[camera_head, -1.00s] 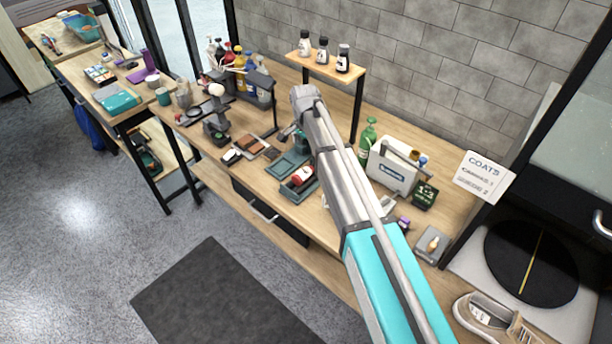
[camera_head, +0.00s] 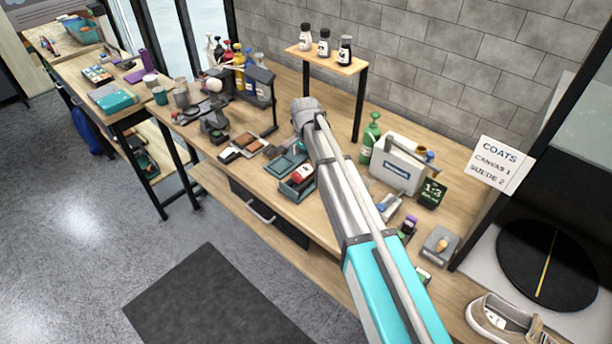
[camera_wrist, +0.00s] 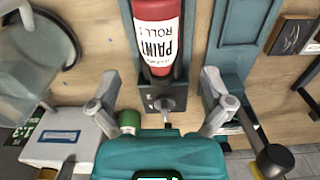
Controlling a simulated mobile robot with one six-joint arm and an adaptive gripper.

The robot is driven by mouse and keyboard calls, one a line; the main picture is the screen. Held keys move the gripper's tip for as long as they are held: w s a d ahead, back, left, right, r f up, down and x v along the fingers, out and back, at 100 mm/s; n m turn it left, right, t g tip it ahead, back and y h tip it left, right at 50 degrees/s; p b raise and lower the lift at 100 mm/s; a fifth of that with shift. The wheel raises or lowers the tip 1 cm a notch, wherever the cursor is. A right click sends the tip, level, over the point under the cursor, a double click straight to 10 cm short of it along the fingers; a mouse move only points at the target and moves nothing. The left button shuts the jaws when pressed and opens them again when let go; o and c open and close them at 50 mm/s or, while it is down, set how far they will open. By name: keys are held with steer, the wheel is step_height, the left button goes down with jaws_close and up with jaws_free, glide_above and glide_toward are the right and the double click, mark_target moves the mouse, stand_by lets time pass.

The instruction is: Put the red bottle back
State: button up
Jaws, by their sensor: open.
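A red bottle (camera_head: 303,173) with a white label lies in a grey-teal tray (camera_head: 297,190) on the bench, below and left of my arm in the head view. In the wrist view the red bottle (camera_wrist: 156,35) is at the top centre, and its printed label reads upside down. My gripper (camera_wrist: 160,82) is open and empty. Its two fingers are spread wide to the left and right, just short of the bottle's near end. I cannot tell the height gap. In the head view my arm hides most of the gripper. Another red bottle (camera_head: 228,50) stands in the bottle rack (camera_head: 259,82).
A raised shelf (camera_head: 327,62) holds three small bottles at the back. A teal tray (camera_head: 287,162) and brushes (camera_head: 245,145) lie left of the bottle. A sneaker (camera_head: 500,318) sits front right.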

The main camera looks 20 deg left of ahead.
mark_target(305, 167)
steer(key=shift+f, duration=0.25)
stand_by(0.3)
step_height(305, 167, down, 5)
steer(key=b, duration=0.5)
steer(key=shift+s, duration=0.1)
stand_by(0.6)
steer(key=c, duration=1.3)
steer(key=shift+c, duration=0.2)
steer(key=shift+r, duration=0.15)
